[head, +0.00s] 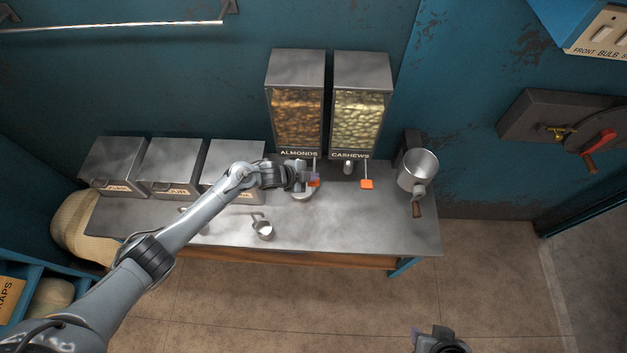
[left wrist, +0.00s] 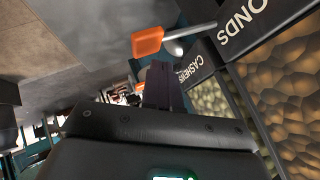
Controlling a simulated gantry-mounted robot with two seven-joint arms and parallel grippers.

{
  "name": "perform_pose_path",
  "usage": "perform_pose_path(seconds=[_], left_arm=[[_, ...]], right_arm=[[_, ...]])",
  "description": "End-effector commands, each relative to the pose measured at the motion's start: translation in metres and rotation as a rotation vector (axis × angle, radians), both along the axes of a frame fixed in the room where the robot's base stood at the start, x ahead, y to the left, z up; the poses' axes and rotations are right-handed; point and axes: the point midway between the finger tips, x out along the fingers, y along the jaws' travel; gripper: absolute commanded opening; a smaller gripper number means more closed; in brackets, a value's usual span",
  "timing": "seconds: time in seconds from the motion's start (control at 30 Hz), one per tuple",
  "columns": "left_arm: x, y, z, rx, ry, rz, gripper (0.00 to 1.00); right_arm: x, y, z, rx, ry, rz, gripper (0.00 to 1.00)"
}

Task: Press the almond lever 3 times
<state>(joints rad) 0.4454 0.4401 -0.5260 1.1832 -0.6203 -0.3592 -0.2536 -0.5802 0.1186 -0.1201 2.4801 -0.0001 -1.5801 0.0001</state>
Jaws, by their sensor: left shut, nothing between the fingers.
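The almond dispenser (head: 297,118), full of brown nuts, stands at the back of the counter. Its lever has an orange tab (head: 315,183) low at its front right. My left gripper (head: 313,177) is shut and empty right at this tab, partly covering it. In the left wrist view, the orange tab (left wrist: 147,42) on its pale rod lies just past the tips of my shut left gripper (left wrist: 160,68); I cannot tell whether they touch. A metal cup (head: 303,195) is under the almond spout, partly hidden by my gripper. My right gripper (head: 440,341) shows only partly at the bottom edge.
The cashew dispenser (head: 361,118) stands close to the right, with its own orange lever tab (head: 367,184). Lidded bins (head: 172,165) line the left. A small cup (head: 263,229) sits near the front edge.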

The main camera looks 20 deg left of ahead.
Motion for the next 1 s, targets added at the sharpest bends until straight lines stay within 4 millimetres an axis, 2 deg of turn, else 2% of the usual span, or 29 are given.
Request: perform_pose_path(seconds=[0.23,1.0], left_arm=[[0.0002,0.0003,-0.0079,0.001,0.0,0.001,0.0],[0.0001,0.0001,-0.0115,0.0,0.0,0.0,0.0]], right_arm=[[0.0001,-0.0001,-0.0062,0.0,0.0,0.0,0.43],[0.0,-0.0007,-0.0089,-0.003,0.0,0.002,0.43]])
